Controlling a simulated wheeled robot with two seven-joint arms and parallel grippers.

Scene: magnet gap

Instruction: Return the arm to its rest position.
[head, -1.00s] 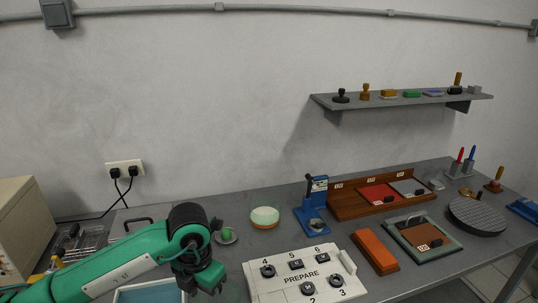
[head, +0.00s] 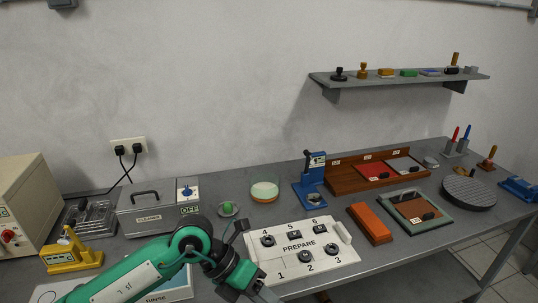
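My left arm comes in from the lower left with green links and a dark wrist. My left gripper (head: 262,291) is at the bottom edge of the head view, just in front of the lower left part of the white PREPARE board (head: 289,256). Its fingertips are partly cut off by the picture edge, so I cannot tell whether it is open or whether anything is in it. My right gripper is not in view.
The white board carries numbered spots with several dark pieces. A RINSE tray (head: 178,293) lies partly behind my arm. A CLEANER box (head: 150,220), a yellow device (head: 72,258) and a glass dish (head: 264,190) stand around. An orange block (head: 370,223) lies right of the board.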

